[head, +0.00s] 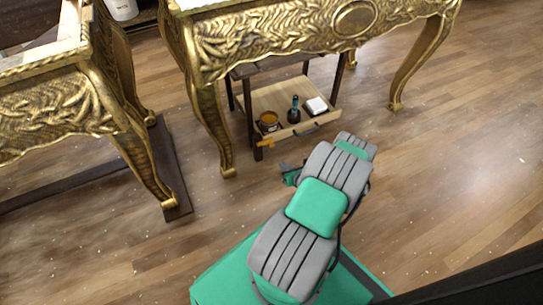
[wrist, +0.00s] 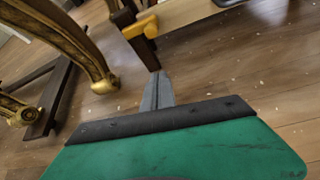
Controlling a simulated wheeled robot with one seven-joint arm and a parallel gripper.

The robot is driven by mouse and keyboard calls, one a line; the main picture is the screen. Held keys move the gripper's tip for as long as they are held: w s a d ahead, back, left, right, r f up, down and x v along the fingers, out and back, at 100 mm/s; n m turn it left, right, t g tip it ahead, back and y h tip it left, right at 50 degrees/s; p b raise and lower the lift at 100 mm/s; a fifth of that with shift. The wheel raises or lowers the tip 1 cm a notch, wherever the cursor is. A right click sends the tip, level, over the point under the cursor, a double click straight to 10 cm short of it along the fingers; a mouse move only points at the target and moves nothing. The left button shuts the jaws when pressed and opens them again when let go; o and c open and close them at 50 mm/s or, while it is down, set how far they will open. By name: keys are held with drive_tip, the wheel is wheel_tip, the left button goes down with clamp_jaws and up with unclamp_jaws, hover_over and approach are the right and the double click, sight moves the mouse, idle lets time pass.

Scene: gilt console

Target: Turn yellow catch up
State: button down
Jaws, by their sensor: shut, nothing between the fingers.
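The yellow catch (head: 266,146) sits low on the dark front-left leg of the small stand, beside the open drawer. It lies roughly sideways in the head view. In the wrist view the yellow catch (wrist: 139,28) is at the top, a short bar with a thicker block at its right end. My gripper (head: 284,166) is just right of and below the catch in the head view, apart from it. In the wrist view my gripper (wrist: 158,76) is shut and empty, its grey fingers together, pointing toward the leg just below the catch.
The pulled-out wooden drawer (head: 277,98) holds an amber jar (head: 268,121), a dark bottle (head: 294,110) and a white block (head: 317,106). Its handle (head: 306,132) faces my arm. Gilt console legs (head: 212,130) stand left and right. The wooden floor in front is clear.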

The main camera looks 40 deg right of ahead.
drive_tip(key=shift+r, duration=0.15)
drive_tip(key=b+x, duration=0.4)
drive_tip(key=x, duration=0.6)
drive_tip(key=shift+s+b, duration=0.15)
drive_tip(key=shift+b, duration=0.2)
drive_tip(key=r, duration=0.2)
drive_tip(key=w+r, duration=0.1)
drive_tip(key=r, duration=0.1)
drive_tip(key=shift+d, duration=0.4)
drive_tip(key=shift+s, duration=0.1)
drive_tip(key=shift+r+n+h+p, duration=0.15)
drive_tip(key=shift+n+h+p, duration=0.35)
drive_tip(key=shift+h, duration=0.1)
